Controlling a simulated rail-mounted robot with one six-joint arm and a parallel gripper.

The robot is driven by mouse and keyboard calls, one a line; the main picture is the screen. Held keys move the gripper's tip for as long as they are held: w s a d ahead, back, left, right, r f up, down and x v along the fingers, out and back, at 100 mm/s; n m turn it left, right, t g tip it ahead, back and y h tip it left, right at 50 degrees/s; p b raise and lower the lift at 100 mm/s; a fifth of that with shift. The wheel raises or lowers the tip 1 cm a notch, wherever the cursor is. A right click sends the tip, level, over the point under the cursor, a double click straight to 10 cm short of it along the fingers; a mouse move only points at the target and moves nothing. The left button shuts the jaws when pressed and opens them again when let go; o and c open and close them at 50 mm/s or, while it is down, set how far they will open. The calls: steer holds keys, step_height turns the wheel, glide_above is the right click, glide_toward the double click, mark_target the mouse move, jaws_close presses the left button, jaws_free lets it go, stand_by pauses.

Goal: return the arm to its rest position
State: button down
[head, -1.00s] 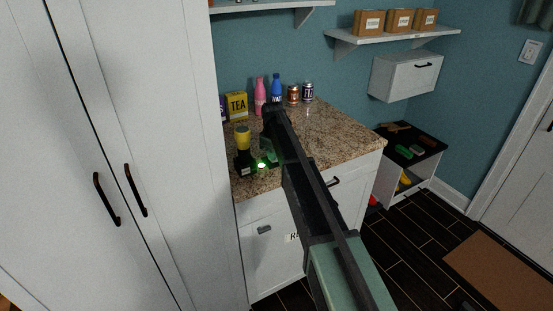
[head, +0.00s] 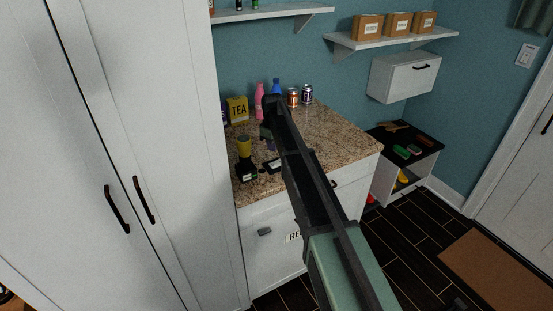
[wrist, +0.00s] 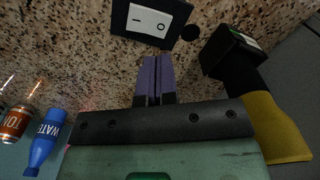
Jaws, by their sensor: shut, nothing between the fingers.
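My arm (head: 311,180) reaches out over the granite counter (head: 335,135). My gripper (wrist: 155,75) shows in the wrist view with its two purple fingers together and nothing between them. It is above the counter, apart from the black switch box with a white rocker (wrist: 150,20), which lies just ahead of the fingertips. A black and yellow device (wrist: 262,105) stands beside the gripper, at right in the wrist view; it also shows in the head view (head: 245,160). In the head view the gripper is small and partly hidden by my arm.
A yellow tea box (head: 237,110), a pink bottle (head: 259,100), a blue bottle (head: 276,87) and two cans (head: 300,96) stand at the counter's back. A tall white cabinet (head: 120,120) is at left. Shelves (head: 390,38) hang above. The counter's right part is clear.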

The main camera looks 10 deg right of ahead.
steer(key=shift+f, duration=0.1)
steer(key=shift+s+m, duration=0.1)
steer(key=shift+m, duration=0.5)
steer(key=s+m, duration=0.8)
steer(key=s, duration=3.2)
